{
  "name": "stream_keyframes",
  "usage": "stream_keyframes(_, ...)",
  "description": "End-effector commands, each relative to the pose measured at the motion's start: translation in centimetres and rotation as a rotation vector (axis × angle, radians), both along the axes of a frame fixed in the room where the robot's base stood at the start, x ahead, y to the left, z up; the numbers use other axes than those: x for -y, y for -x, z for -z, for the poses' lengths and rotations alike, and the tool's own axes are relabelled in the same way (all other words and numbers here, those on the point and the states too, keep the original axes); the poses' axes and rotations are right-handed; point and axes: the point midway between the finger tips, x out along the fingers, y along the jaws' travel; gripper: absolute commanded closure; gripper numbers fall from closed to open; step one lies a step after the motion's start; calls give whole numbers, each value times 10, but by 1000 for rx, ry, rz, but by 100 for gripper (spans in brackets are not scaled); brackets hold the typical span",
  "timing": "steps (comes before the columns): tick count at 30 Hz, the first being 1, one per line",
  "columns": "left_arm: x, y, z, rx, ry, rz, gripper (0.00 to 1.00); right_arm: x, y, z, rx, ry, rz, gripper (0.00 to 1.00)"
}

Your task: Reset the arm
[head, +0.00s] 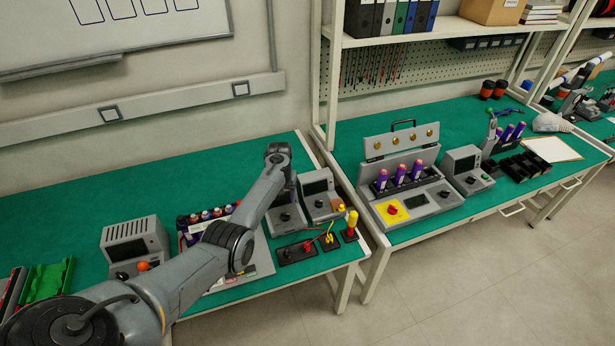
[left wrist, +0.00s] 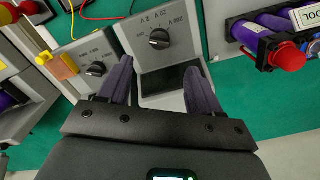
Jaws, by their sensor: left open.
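My left arm (head: 240,225) reaches in from the lower left of the head view, across the near green bench. Its wrist (head: 278,155) is over the grey instruments at the bench's right part, and the gripper is mostly hidden there. In the left wrist view my left gripper (left wrist: 158,68) is open, with its two dark fingers apart and nothing held between them. A grey meter (left wrist: 152,45) with a black knob and dark screen lies beneath and between the fingers; I cannot tell whether they touch it. My right gripper is not in view.
A grey box (head: 135,248) with an orange knob stands left of the arm, near a green tray (head: 48,285). Red and yellow leads (head: 318,238) lie right of it. The second bench holds a tester (head: 408,190) with purple cells. The near bench's back left is clear.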

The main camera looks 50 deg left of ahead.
Motion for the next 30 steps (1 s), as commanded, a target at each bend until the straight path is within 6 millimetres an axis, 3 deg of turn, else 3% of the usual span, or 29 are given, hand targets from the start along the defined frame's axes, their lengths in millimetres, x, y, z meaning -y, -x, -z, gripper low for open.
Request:
stream_keyframes(9, 6, 8, 9, -9, -72, 55, 36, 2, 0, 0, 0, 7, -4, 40)
stream_keyframes(14, 33, 24, 25, -15, -185, 180, 36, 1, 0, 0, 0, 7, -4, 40)
stream_keyframes(17, 70, 39, 36, -9, -249, 297, 36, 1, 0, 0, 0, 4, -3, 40)
stream_keyframes(23, 176, 88, 49, 43, -301, 548, 36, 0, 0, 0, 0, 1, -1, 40)
stream_keyframes(27, 257, 137, 42, 104, -278, 701, 36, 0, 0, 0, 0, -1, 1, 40)
stream_keyframes(30, 304, 170, 30, 150, -247, 777, 36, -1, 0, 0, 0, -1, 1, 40)
